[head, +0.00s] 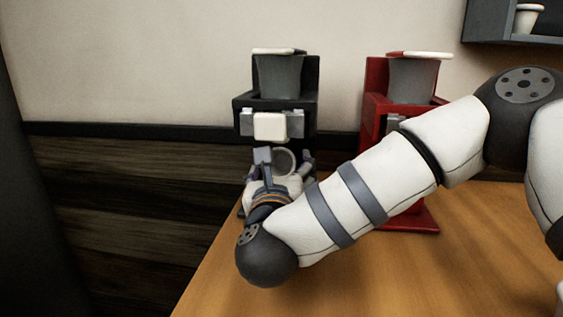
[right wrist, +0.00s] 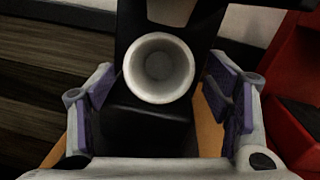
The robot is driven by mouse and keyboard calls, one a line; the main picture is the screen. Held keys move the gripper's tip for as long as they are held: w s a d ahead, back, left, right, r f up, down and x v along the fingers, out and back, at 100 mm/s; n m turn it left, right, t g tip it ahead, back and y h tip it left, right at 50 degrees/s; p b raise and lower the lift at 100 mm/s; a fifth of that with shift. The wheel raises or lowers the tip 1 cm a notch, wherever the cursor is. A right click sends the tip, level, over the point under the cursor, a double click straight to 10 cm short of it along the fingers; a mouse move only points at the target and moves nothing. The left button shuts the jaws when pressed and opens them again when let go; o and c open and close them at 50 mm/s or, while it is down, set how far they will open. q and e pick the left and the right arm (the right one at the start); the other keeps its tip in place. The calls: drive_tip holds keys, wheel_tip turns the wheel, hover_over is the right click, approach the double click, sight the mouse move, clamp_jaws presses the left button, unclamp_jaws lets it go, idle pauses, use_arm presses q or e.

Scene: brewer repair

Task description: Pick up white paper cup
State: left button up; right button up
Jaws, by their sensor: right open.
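The white paper cup (right wrist: 158,68) stands on the black brewer's base in the right wrist view, its open rim towards the camera. In the head view the cup (head: 284,161) is mostly hidden behind my right gripper (head: 278,168). The right gripper is open in the right wrist view (right wrist: 165,88), with purple-padded fingers on either side of the cup and a visible gap on each side. The cup is not held. My left gripper is not in view.
The black brewer (head: 278,75) rises above the cup, with its white-fronted part (head: 270,126) over the gripper. A red brewer (head: 412,80) stands to the right, partly behind my right arm. The wooden table (head: 400,275) is clear in front. A shelf (head: 488,22) holds another cup (head: 527,20).

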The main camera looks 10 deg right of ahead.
drive_tip(key=shift+w+d, duration=0.1)
drive_tip(key=shift+w, duration=0.4)
drive_tip(key=c, duration=0.8)
drive_tip(key=shift+o, duration=0.2)
